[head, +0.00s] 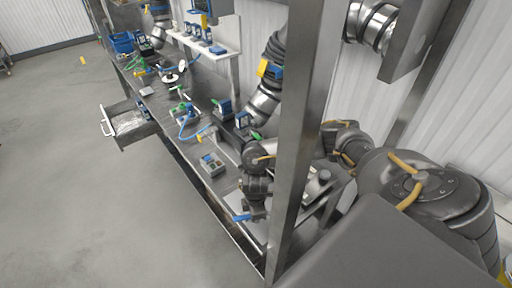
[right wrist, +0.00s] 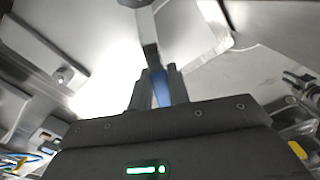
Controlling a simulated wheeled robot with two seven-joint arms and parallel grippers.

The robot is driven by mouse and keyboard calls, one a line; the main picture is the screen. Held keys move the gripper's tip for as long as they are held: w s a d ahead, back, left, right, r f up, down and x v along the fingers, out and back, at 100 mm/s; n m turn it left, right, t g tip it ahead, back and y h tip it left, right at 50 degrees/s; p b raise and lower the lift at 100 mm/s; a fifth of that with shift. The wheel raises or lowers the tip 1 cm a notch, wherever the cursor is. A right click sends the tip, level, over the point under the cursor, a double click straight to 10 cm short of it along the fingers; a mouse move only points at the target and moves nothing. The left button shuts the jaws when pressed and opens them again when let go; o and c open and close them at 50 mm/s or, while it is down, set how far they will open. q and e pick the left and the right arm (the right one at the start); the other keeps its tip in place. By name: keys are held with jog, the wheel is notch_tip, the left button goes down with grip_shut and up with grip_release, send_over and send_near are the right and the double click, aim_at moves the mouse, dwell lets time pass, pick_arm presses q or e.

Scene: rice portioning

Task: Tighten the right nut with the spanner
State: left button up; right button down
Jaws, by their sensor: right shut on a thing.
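My right gripper (right wrist: 158,90) is shut on the spanner (right wrist: 151,48). Its blue handle sits between the two fingers in the right wrist view. The spanner's grey metal shaft points away from the gripper, and its far end is cut off by the top edge. In the head view my right gripper (head: 254,211) is low over the near end of the bench, with the blue handle (head: 241,217) showing beside it. A small round nut or bolt head (right wrist: 63,77) is on a metal surface left of the spanner, apart from it. I cannot tell which nut it is. My left gripper is not seen.
A thick metal post (head: 306,120) stands close to my right arm and hides part of the bench end. A grey control box (head: 212,164) is on the bench (head: 165,104). An open drawer (head: 128,122) juts out at left. Another robot arm (head: 270,75) hangs over the bench.

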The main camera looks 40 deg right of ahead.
jog(key=shift+r, duration=0.2)
jog(key=shift+r, duration=1.85)
jog(key=shift+f, duration=2.05)
